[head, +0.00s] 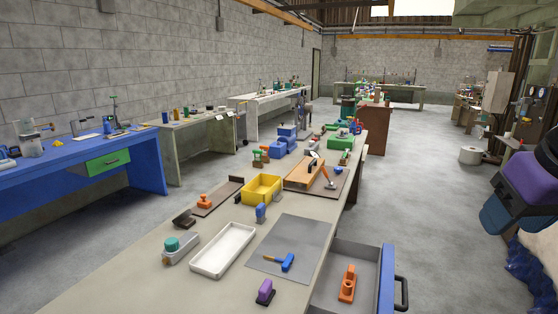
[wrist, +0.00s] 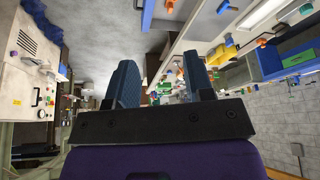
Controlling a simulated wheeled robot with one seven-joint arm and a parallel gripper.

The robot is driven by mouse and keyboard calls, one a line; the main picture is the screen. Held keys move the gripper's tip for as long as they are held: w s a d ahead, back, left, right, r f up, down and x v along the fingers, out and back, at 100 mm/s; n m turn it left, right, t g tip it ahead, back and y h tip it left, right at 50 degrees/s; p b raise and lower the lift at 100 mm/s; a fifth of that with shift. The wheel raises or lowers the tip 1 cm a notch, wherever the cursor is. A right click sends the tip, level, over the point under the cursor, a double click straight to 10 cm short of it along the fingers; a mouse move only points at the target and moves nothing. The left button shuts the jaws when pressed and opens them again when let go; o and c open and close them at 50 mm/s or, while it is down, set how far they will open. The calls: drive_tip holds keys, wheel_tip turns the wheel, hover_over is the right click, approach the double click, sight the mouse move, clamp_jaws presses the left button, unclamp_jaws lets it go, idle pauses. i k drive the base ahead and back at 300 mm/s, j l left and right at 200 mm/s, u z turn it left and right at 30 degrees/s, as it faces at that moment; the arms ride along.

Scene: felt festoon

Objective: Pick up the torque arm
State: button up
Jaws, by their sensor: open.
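No part is marked as the torque arm, and I cannot tell for sure which one it is. A blue T-shaped tool (head: 286,262) with an orange tip lies on the grey mat (head: 303,236) on the near bench. An orange part (head: 347,284) with a raised round boss lies in the open drawer (head: 385,280). A purple-topped part (head: 265,291) stands at the bench's front edge. My gripper (wrist: 160,82) is open, with nothing between its two blue fingers in the wrist view. In the head view it is at the far right, away from the bench.
A white tray (head: 193,262), a yellow bin (head: 251,190) and a wooden board (head: 300,176) stand on the long bench. The open drawer juts out to the right. A blue table (head: 70,160) is at the left.

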sight(347, 289)
drive_tip(key=i+l+u, duration=0.15)
drive_tip(key=l, duration=0.6)
drive_tip(key=l+u, duration=0.1)
drive_tip(key=l, duration=0.6)
